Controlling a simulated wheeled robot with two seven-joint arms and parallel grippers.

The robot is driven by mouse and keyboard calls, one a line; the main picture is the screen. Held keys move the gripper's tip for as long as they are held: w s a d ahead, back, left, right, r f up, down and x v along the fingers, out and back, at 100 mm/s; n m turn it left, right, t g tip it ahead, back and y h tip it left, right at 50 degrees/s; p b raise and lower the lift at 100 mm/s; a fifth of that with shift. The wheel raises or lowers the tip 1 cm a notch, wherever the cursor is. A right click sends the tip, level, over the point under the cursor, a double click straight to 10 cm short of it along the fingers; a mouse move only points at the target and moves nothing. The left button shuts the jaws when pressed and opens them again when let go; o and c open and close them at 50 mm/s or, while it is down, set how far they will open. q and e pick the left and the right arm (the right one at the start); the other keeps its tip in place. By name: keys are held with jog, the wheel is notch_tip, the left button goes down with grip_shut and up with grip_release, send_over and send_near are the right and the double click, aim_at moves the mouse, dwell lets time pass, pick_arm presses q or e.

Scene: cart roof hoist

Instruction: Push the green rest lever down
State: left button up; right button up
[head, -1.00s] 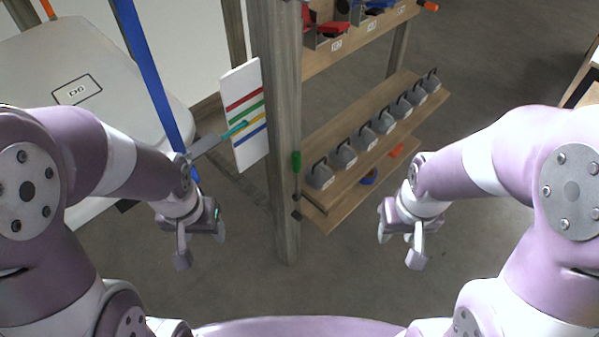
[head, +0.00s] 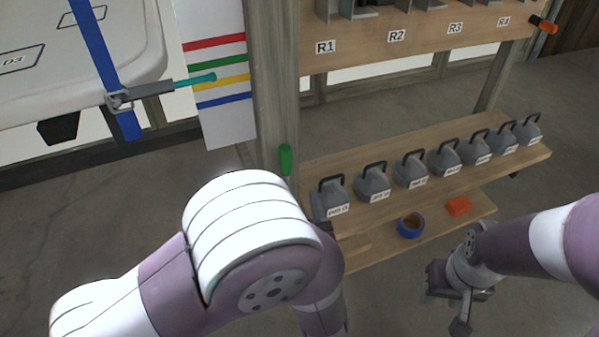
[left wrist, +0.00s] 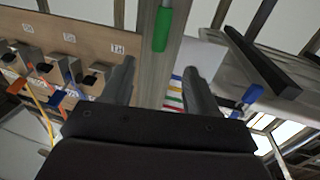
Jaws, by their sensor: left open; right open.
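The green rest lever (head: 285,160) sticks out at the post's (head: 272,90) right edge in the head view, just above my left arm. In the left wrist view the green lever (left wrist: 162,28) lies beyond and between my left gripper's fingers (left wrist: 158,68), toward the top. The left gripper is open and empty, with no visible contact with the lever. In the head view its fingers are hidden behind my arm. My right gripper (head: 460,300) is open and empty at the lower right, away from the lever.
A shelf (head: 350,222) with several grey handled weights stands right of the post, with a blue tape roll (head: 410,226) and orange block (head: 458,206) below.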

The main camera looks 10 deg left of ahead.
aim_at(287, 161)
pick_arm(q)
jog(key=b+x, duration=0.1)
jog(key=x, duration=1)
jog(key=shift+w+b, duration=0.1)
jog(key=shift+b, duration=0.3)
grip_shut()
